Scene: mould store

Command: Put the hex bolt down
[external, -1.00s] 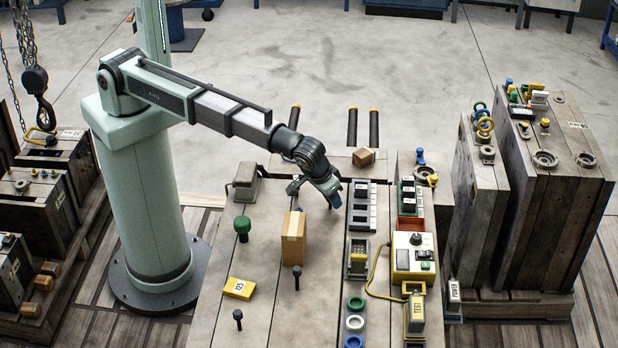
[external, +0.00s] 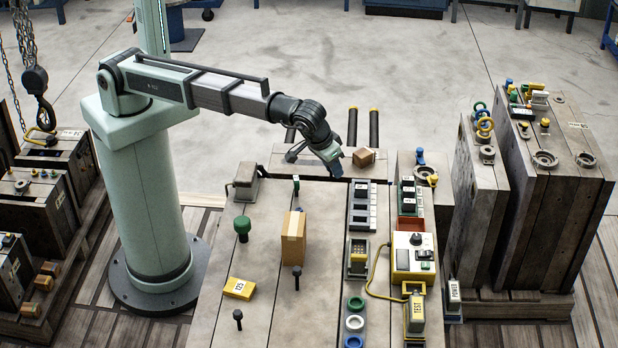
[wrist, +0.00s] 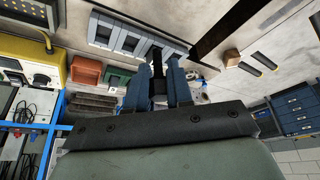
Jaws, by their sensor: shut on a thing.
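My gripper (external: 334,168) is at the far end of the bench, just left of a small brown box (external: 364,157). In the wrist view, its two blue fingers (wrist: 160,88) are shut on a dark, narrow thing, the hex bolt (wrist: 158,72), with its lower part hidden between them. In the external view the held bolt cannot be made out. Two other dark bolts stand upright on the bench (external: 215,325), one by the tall carton (external: 297,275) and one near the front (external: 238,318).
A tall cardboard carton (external: 293,238) and a green knob (external: 242,228) stand mid-bench. A yellow labelled block (external: 239,288) lies nearer the front. A row of grey trays (external: 361,208) and a yellow control box (external: 414,258) line the right. Bare bench lies between carton and trays.

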